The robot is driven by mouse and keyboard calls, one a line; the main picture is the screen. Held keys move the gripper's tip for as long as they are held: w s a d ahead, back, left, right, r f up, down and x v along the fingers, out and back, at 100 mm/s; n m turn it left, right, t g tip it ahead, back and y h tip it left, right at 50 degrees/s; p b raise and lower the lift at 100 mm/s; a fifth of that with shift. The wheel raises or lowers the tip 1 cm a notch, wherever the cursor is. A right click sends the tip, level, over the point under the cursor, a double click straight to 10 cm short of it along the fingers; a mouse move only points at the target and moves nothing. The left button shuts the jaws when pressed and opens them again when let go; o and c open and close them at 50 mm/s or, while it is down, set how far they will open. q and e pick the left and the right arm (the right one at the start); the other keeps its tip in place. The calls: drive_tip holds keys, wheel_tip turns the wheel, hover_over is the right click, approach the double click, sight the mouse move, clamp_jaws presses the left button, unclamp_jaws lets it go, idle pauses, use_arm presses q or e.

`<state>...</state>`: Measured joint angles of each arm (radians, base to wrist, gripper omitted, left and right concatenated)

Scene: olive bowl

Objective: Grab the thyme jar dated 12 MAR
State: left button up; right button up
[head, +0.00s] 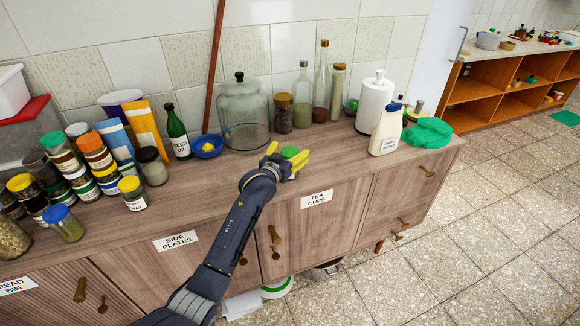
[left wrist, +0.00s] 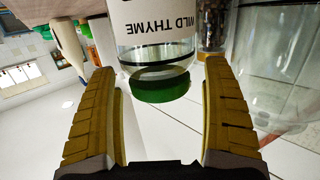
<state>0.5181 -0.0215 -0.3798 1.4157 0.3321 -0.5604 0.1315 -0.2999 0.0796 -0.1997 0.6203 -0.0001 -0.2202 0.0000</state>
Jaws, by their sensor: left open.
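A clear glass jar with a green lid (left wrist: 160,88) shows upside down in the left wrist view. Its white label (left wrist: 160,25) reads WILD THYME; the label's upper part is cut off in the picture, and no date shows. In the head view only its green lid (head: 290,152) shows, near the cabinet's front edge. My left gripper (head: 286,156) has its yellow fingers open, one on each side of the lid. In the left wrist view the open fingers (left wrist: 160,72) leave a gap on both sides of the jar. My right gripper is not in view.
A large glass jar (head: 244,115) stands behind the gripper, with a blue bowl (head: 207,146) to its left. A spice jar (head: 284,113) and bottles (head: 321,85) stand behind. Several jars crowd the left.

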use_arm(q)
drive_tip(key=c, duration=1.6)
drive_tip(key=shift+c, duration=0.8)
drive_tip(key=shift+r, duration=0.15)
